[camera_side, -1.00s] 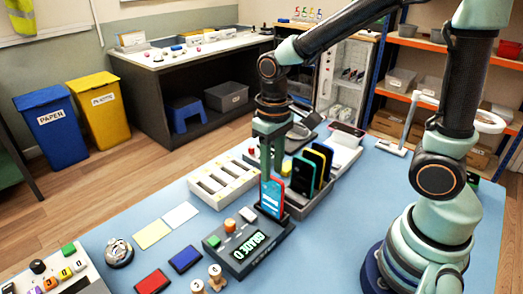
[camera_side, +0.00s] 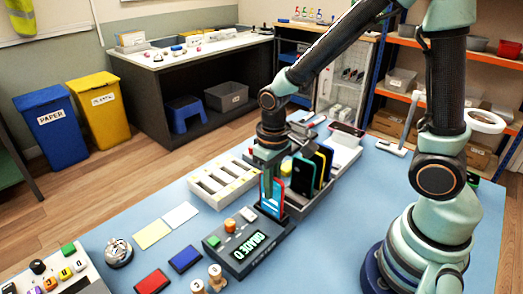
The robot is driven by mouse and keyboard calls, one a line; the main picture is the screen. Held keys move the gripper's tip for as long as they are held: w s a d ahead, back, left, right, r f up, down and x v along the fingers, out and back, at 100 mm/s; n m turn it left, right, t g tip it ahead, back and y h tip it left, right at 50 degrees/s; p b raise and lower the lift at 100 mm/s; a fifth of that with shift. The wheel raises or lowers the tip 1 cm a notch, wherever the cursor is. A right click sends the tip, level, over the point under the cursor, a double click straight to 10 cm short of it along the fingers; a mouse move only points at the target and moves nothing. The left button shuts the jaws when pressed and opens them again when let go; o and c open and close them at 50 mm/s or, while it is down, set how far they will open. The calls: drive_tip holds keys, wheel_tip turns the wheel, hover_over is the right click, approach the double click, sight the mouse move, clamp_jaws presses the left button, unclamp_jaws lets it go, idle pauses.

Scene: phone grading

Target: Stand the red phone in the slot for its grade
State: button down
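The red phone (camera_side: 271,201), with a lit blue screen and red edge, stands upright in the cradle of the dark tester (camera_side: 249,246).
A grey tray (camera_side: 309,199) holding several upright phones stands just right of my gripper. Yellow (camera_side: 152,234) and white cards lie left of the tester; red and blue (camera_side: 186,259) pads and wooden pegs (camera_side: 216,275) lie in front.

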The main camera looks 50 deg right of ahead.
drive_tip(key=shift+r, duration=2.35)
drive_tip(key=w+d, duration=0.1)
drive_tip(key=w, duration=0.8)
drive_tip(key=w+d, duration=0.2)
drive_tip(key=w, duration=0.7)
drive_tip(key=shift+w+d+f, duration=0.25)
drive_tip(key=shift+f, duration=0.1)
drive_tip(key=shift+f, duration=0.4)
drive_tip(key=shift+f, duration=0.6)
